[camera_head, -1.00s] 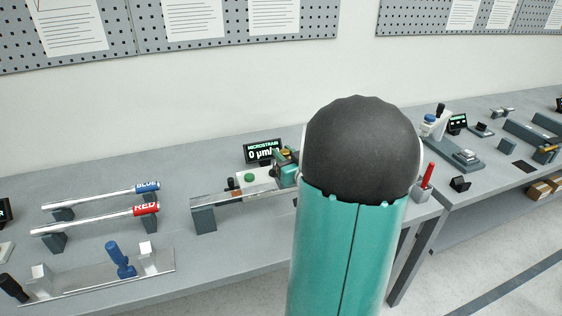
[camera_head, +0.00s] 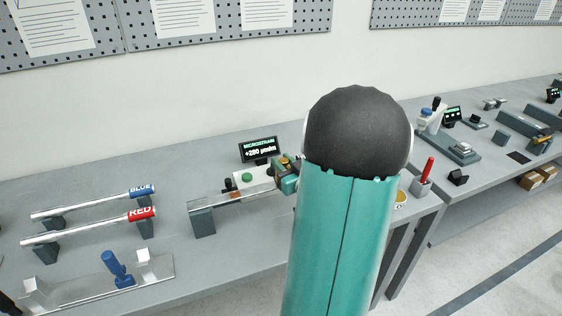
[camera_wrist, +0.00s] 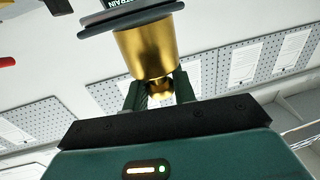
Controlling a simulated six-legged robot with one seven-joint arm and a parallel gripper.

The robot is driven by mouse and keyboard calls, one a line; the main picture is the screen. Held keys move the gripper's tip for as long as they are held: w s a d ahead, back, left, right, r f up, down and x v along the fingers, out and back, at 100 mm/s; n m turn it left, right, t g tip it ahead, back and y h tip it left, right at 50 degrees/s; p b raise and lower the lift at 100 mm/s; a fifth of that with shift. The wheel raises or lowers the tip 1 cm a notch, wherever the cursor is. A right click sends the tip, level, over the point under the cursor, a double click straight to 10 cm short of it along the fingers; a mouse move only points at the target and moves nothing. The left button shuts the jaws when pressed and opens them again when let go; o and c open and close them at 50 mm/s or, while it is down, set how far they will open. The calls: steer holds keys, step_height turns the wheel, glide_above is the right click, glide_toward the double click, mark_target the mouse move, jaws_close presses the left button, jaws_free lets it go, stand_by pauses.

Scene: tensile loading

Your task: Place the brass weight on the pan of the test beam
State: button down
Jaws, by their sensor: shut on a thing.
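The brass weight (camera_wrist: 147,50) fills the upper middle of the wrist view. My gripper (camera_wrist: 160,90) is shut on its small knob. The weight's wide end meets a dark round plate (camera_wrist: 130,18), which looks like the pan; I see no gap between them. In the head view the metal test beam (camera_head: 232,197) runs along the bench toward my gripper (camera_head: 288,178), which is largely hidden by my arm. The pan cannot be made out there.
The microstrain display (camera_head: 259,149) behind the beam reads about +290. Blue (camera_head: 142,191) and red (camera_head: 142,213) labelled rods lie left. A brass-coloured item (camera_head: 400,198) shows partly right of my arm, near a red-handled tool (camera_head: 428,170).

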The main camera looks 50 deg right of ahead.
steer(key=shift+s+d+r, duration=0.15)
steer(key=shift+s, duration=0.3)
steer(key=shift+w, duration=0.35)
steer(key=shift+s, duration=0.25)
steer(key=shift+f, duration=0.3)
steer(key=c, duration=1.2)
jaws_free()
steer(key=shift+w, duration=0.1)
steer(key=shift+c, duration=0.2)
steer(key=shift+o, duration=0.5)
steer(key=shift+r, duration=0.2)
steer(key=v, duration=1.2)
steer(key=w+a+r+g, duration=0.2)
steer(key=w, duration=0.3)
steer(key=w+a+r+g, duration=0.2)
steer(key=w, duration=0.3)
steer(key=w+a+r+g, duration=0.2)
steer(key=w+a, duration=0.1)
steer(key=a, duration=0.6)
steer(key=s+a+n+g+y, duration=0.2)
steer(key=s+a+y, duration=0.1)
steer(key=a, duration=0.9)
steer(key=s+a+r+n+g+y, duration=0.1)
steer(key=s+a, duration=0.5)
steer(key=a, duration=0.6)
steer(key=shift+s+n+g+y, duration=0.3)
steer(key=shift+n+g+y, duration=0.3)
steer(key=shift+g+y, duration=0.55)
